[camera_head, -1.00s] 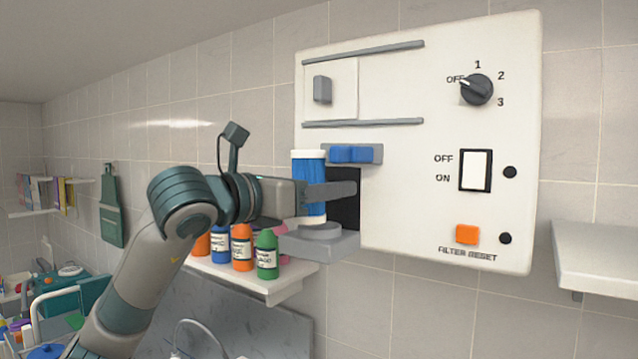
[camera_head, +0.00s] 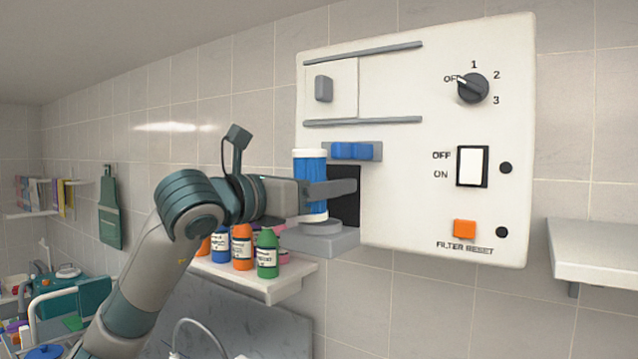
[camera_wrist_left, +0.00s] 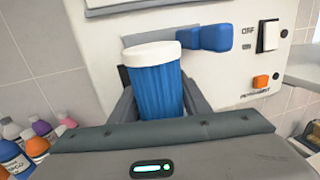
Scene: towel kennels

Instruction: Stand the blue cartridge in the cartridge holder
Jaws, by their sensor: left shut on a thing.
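The blue cartridge (camera_head: 311,184) has a white cap and a ribbed blue body, and it stands upright. My left gripper (camera_head: 328,193) is shut on it, one finger passing in front of its body. The cartridge also shows between the fingers in the left wrist view (camera_wrist_left: 157,85). The grey cartridge holder (camera_head: 322,241), a ledge with a round seat, juts from the white panel directly below the cartridge. The cartridge's lower end is at or just above the seat; I cannot tell whether they touch. My right gripper is not in view.
A dark opening (camera_head: 345,200) is in the white panel (camera_head: 410,140) behind the cartridge, under a blue latch (camera_head: 352,151). A shelf (camera_head: 262,285) with several bottles is below left. An empty shelf (camera_head: 590,250) is at right.

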